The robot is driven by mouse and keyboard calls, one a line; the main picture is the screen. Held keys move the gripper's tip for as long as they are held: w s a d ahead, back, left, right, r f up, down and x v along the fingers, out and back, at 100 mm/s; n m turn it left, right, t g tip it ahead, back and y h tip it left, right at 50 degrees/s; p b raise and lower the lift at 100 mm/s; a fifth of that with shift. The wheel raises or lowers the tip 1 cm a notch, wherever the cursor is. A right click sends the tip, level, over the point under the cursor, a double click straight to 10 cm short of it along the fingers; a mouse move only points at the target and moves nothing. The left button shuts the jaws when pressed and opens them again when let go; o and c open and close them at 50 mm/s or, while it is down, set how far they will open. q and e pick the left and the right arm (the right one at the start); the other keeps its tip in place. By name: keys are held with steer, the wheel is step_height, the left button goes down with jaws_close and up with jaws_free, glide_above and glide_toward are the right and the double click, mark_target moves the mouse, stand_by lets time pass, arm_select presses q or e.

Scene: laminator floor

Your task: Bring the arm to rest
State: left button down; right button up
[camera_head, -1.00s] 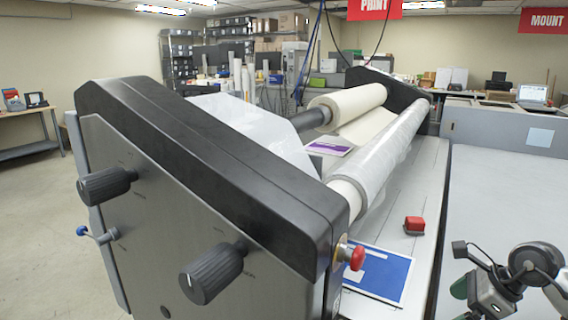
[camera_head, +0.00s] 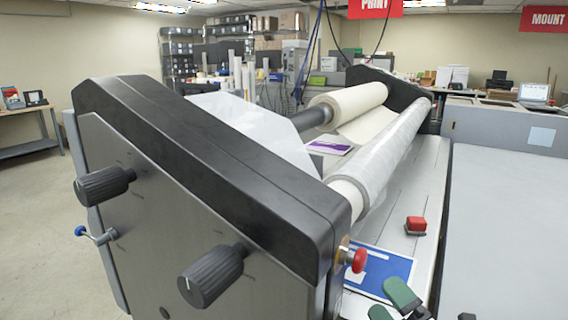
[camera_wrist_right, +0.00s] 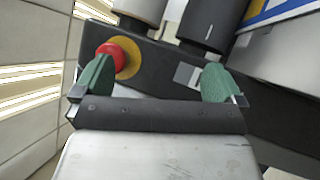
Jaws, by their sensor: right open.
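My right gripper (camera_head: 392,300) shows only its green fingertips at the bottom edge of the head view, near the blue and white sheet (camera_head: 385,268) on the laminator's bed. In the right wrist view my right gripper (camera_wrist_right: 158,80) is open, its two green fingers well apart with nothing between them. The laminator (camera_head: 200,150) has a dark end cover, two black knobs and a red emergency button (camera_head: 359,260). The red button (camera_wrist_right: 117,57) on its yellow ring also shows by the left finger in the wrist view. My left gripper is not in view.
A purple sheet (camera_head: 330,147) lies further back. A wide grey table surface (camera_head: 505,220) at the right is clear. Open floor (camera_head: 40,220) lies at the left.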

steer(key=s+d+f+m+g+h, duration=0.35)
steer(key=f+m+h, duration=0.3)
steer(key=m, duration=0.25)
steer(key=s+d+f+m+g+h, duration=0.2)
steer(key=s+f+m+h, duration=0.3)
steer(key=f+m, duration=0.3)
steer(key=s+a+f+m+g+y, duration=0.1)
steer(key=s+a+f+m+g, duration=0.15)
steer(key=s+g, duration=0.4)
steer(key=s+a+f+m+g+y, duration=0.1)
steer(key=s+f+m+g, duration=0.25)
steer(key=s, duration=0.65)
step_height(320, 180, down, 28)
steer(key=s+f+g, duration=0.1)
steer(key=s+d+f+g, duration=0.1)
steer(key=s+d+f, duration=0.2)
steer(key=s+f, duration=1.1)
steer(key=shift+s+d, duration=0.15)
steer(key=shift+s, duration=0.65)
steer(key=shift+h, duration=0.25)
